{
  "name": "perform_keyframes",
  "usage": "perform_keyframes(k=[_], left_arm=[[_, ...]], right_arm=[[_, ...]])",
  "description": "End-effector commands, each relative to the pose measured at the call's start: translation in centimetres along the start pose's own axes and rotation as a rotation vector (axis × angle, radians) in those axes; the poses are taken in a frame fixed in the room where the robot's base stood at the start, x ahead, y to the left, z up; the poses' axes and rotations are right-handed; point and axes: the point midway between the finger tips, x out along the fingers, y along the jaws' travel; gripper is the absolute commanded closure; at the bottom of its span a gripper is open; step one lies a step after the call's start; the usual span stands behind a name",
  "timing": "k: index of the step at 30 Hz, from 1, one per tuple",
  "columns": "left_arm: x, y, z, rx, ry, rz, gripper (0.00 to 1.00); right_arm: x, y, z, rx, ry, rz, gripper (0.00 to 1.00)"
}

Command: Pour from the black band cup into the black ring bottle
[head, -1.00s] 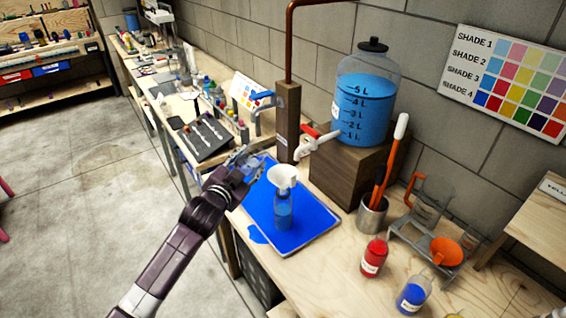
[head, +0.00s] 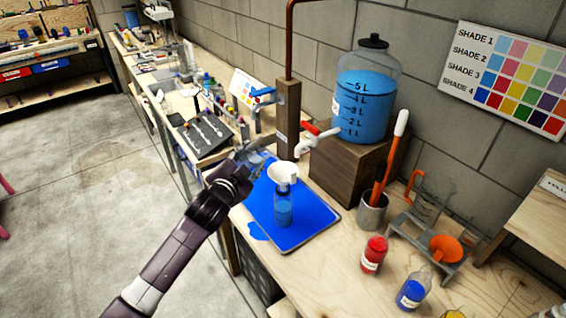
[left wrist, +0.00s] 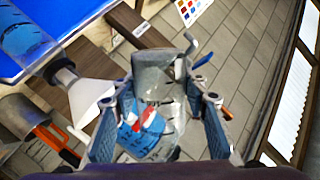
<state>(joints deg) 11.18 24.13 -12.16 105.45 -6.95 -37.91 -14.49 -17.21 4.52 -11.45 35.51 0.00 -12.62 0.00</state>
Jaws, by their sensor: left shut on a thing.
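My left gripper (head: 252,157) is shut on a clear cup, which shows best in the left wrist view (left wrist: 153,75). The fingers hold it from both sides, left of the bottle and above the tray's far-left part. I cannot make out a black band on it or how full it is. The bottle (head: 284,214) stands upright on the blue tray (head: 312,232), with blue liquid inside and a white funnel (head: 284,174) in its mouth. The bottle (left wrist: 25,40) and funnel (left wrist: 92,97) are at the left in the wrist view, apart from the cup. My right gripper is not in view.
A tank of blue liquid (head: 364,110) stands on a wooden block (head: 345,165) behind the tray, its tap (head: 316,141) reaching toward the funnel. A metal pot (head: 371,213), red bottle (head: 374,255) and blue bottle (head: 412,291) stand to the right. A blue patch (head: 258,231) lies beside the tray.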

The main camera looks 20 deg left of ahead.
Motion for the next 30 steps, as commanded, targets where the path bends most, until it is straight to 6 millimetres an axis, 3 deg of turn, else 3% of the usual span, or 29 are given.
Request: perform_keyframes(k=[30], left_arm=[[-0.11,-0.4,-0.27,0.061,-0.013,-0.004,0.91]], right_arm=[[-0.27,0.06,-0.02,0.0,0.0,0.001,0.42]])
